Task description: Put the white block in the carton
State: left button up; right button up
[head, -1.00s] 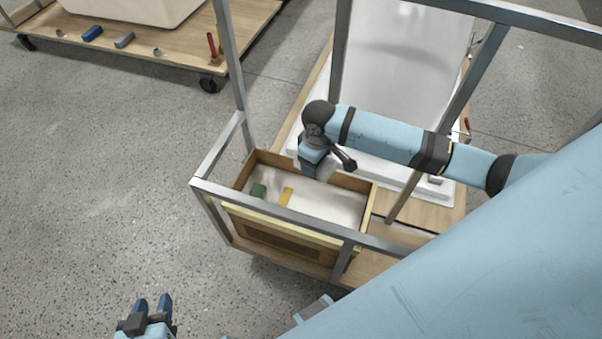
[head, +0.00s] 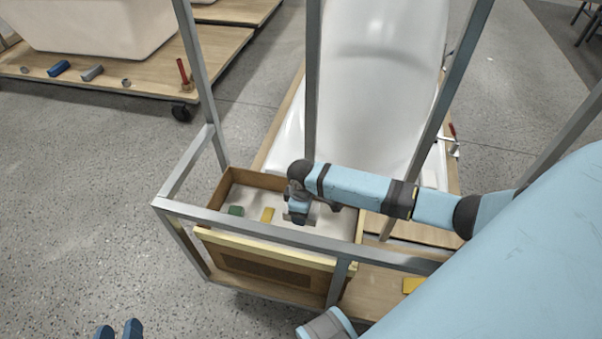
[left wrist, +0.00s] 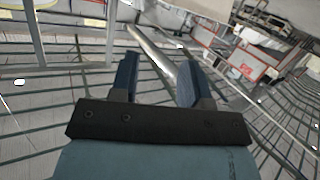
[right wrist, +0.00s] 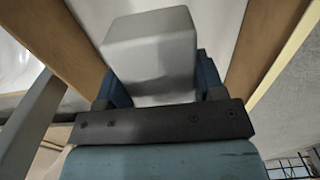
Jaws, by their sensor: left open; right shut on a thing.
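The carton (head: 264,268) is an open brown box with a pale yellow front rim, low at the centre of the head view. My right gripper (head: 299,217) is over its right half, pointing down. In the right wrist view my right gripper (right wrist: 160,82) is shut on the white block (right wrist: 155,52), with brown carton walls on both sides. The block is mostly hidden in the head view; I cannot tell whether it touches the carton floor. My left gripper (head: 119,330) is at the bottom left edge of the head view; in the left wrist view it (left wrist: 157,80) is open and empty.
A green block (head: 236,211) and a yellow block (head: 267,215) lie in the carton's left half. Grey metal frame bars (head: 290,237) cross before and beside the carton. A white tub shell (head: 375,90) stands behind. Open floor (head: 80,200) is at the left.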

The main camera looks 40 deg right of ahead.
aim_at(302, 229)
notch_tip(302, 229, down, 3)
jog(key=shift+f+b, duration=0.2)
jog(key=shift+b, duration=0.15)
notch_tip(302, 229, down, 4)
jog(key=shift+f+b, duration=0.1)
jog(key=shift+b, duration=0.75)
pick_arm(q)
jog(key=r+t, duration=0.1)
jog(key=d+r+h, duration=0.1)
jog(key=r, duration=0.1)
jog(key=d+r+t+h, duration=0.1)
jog(key=r, duration=0.1)
jog(key=shift+w+r+t, duration=0.2)
jog(key=shift+w+t, duration=0.1)
jog(key=shift+w, duration=0.05)
pick_arm(e)
jog(key=o, duration=0.9)
jog(key=shift+f, duration=0.1)
